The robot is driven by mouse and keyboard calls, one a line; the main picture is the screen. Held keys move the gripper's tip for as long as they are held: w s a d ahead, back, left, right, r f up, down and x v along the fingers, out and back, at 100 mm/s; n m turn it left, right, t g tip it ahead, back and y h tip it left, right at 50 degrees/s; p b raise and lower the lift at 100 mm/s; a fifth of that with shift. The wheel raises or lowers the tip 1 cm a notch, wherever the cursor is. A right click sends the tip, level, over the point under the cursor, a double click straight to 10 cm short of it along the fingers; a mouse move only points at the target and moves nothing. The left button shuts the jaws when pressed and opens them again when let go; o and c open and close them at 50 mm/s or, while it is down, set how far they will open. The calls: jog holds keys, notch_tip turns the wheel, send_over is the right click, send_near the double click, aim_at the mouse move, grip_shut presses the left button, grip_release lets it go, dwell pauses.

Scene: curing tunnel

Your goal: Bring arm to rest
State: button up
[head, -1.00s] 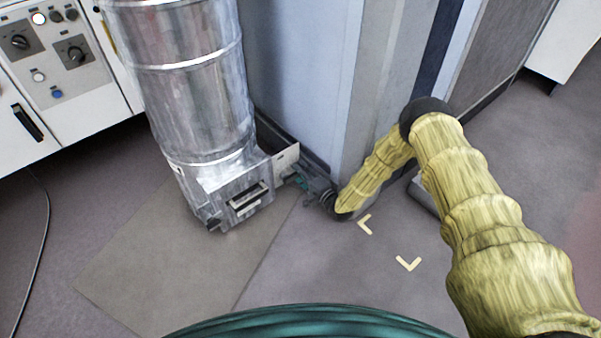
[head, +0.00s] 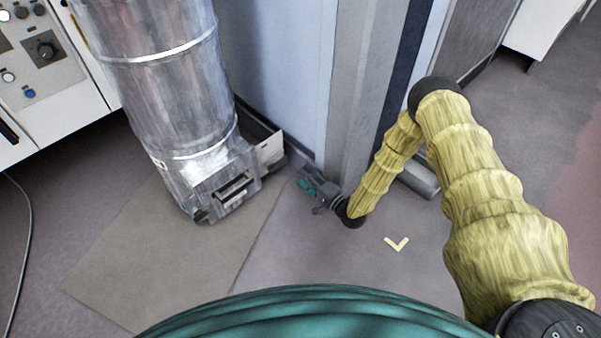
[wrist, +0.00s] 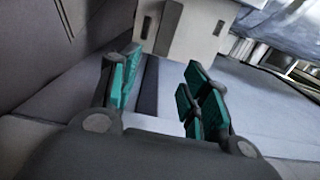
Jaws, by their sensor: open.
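My gripper (head: 306,186) is at the end of my yellow-sleeved arm (head: 480,190), low over the floor at the foot of the pale blue panel. It is to the right of the metal duct's base, apart from it. In the wrist view, my gripper (wrist: 158,92) shows its two teal-padded fingers spread apart, with nothing between them. A light plate (head: 270,149) sticks out from the right side of the duct base, a little up and left of the fingers.
A silver duct (head: 170,90) with a slotted box (head: 232,190) at its foot stands on a floor mat (head: 150,250). A control cabinet (head: 50,70) is at upper left. Blue and grey wall panels (head: 350,100) rise close behind the gripper. Open floor lies in front.

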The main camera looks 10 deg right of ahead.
jog(key=shift+s+d, duration=0.1)
jog(key=shift+s, duration=0.1)
dwell(0.4)
jog(key=s+a+f+n+g+h, duration=0.2)
jog(key=s+f+n+g, duration=0.15)
jog(key=s, duration=0.55)
jog(key=s+a+f+n+g+h, duration=0.2)
jog(key=s+g, duration=0.2)
jog(key=s, duration=0.4)
jog(key=s+d+r+n+g+h, duration=0.2)
jog(key=s+d+g, duration=0.1)
jog(key=s, duration=0.6)
jog(key=s+d+r+n+g+h+p, duration=0.1)
jog(key=s+d+r+n+g, duration=0.15)
jog(key=s, duration=0.65)
jog(key=s+d+r+n+g+h, duration=0.1)
jog(key=s+d+r+g+h, duration=0.15)
jog(key=s, duration=0.65)
notch_tip(320, 180, up, 38)
jog(key=p, duration=3.8)
jog(key=shift+s+d+r+n, duration=0.15)
jog(key=shift+s+d+n, duration=0.05)
jog(key=shift+d+n, duration=0.15)
